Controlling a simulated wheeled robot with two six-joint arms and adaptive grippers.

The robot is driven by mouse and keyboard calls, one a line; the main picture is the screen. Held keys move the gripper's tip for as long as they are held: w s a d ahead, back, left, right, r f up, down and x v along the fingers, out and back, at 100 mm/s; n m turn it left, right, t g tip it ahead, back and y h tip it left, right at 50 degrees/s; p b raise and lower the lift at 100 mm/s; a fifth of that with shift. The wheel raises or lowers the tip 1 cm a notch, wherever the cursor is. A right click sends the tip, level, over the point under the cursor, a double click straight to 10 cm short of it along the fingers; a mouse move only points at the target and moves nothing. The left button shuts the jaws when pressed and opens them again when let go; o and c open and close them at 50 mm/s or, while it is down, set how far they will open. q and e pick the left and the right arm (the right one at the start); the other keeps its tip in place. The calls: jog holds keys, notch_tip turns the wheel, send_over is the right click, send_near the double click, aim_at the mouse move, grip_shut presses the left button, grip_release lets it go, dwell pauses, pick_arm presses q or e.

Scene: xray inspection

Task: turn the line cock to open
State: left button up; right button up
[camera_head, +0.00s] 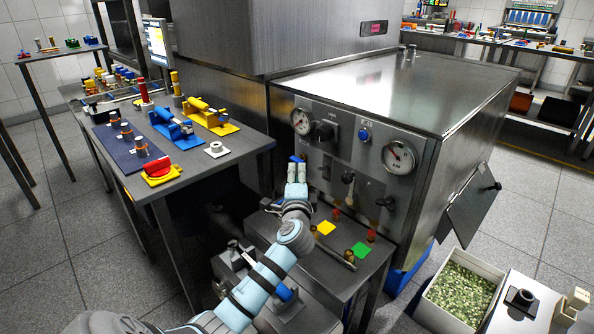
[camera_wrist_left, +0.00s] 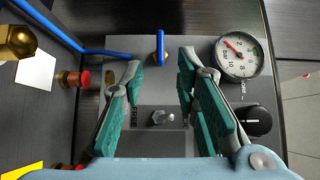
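A blue lever (camera_head: 297,158), which looks like the line cock's handle, is at the left edge of the steel cabinet's front panel (camera_head: 318,190). In the left wrist view the blue lever (camera_wrist_left: 159,47) stands upright in the picture, just beyond and between the fingertips. My left gripper (camera_head: 297,178) is in front of the panel's left part. In the left wrist view its teal-padded fingers (camera_wrist_left: 160,75) are apart, with nothing held. I see no contact with the lever. Whether it is open or closed is hard to read. My right gripper is not in view.
A pressure gauge (camera_wrist_left: 240,55), a black knob (camera_wrist_left: 252,120) and a metal toggle (camera_wrist_left: 162,117) are close by on the panel. A blue line (camera_wrist_left: 75,42) runs beside the lever. A ledge with red knobs (camera_head: 371,236) lies below. A parts table (camera_head: 215,170) stands left.

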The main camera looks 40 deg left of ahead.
aim_at(297, 163)
pick_arm(q)
jog(key=b+x, duration=0.2)
jog(key=x, duration=0.4)
jog(key=shift+w+a, duration=0.15)
jog(key=shift+a, duration=0.1)
grip_shut()
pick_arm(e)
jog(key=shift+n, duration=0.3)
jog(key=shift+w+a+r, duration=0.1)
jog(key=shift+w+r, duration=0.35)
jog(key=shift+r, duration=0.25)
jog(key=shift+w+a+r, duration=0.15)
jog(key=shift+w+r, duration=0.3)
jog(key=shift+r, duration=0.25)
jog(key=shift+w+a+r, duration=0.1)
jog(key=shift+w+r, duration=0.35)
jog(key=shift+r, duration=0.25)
